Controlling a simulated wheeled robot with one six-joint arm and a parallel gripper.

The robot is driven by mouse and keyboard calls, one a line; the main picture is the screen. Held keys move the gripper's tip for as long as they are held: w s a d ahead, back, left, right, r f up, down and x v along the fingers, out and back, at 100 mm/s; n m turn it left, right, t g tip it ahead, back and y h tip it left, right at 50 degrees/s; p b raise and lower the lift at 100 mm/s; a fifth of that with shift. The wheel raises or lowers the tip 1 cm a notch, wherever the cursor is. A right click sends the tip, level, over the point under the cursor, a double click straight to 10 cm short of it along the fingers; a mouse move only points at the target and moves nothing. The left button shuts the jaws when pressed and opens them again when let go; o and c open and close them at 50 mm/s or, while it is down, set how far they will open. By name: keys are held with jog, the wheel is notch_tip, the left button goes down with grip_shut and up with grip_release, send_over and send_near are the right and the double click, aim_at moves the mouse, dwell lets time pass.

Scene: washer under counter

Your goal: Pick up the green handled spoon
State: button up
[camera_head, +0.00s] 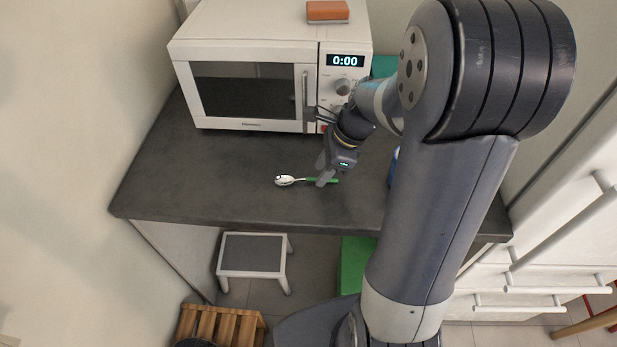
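The spoon (287,180) lies flat on the dark grey counter (220,175), in front of the microwave. Its silver bowl points left and its green handle runs right. My gripper (325,182) is low at the counter, over the green handle, pointing down. A finger hides part of the handle, and a bit of green shows to the right of it. I cannot tell whether the fingers touch the handle or how far apart they are.
A white microwave (250,65) stands behind my gripper, with an orange-brown block (327,11) on top. A blue object (392,167) is partly hidden by my arm at right. The counter left of the spoon is clear. A step stool (252,256) stands below the front edge.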

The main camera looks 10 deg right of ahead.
jog(key=shift+x, duration=0.75)
jog(key=shift+s, duration=0.1)
jog(key=shift+c, duration=0.4)
grip_shut()
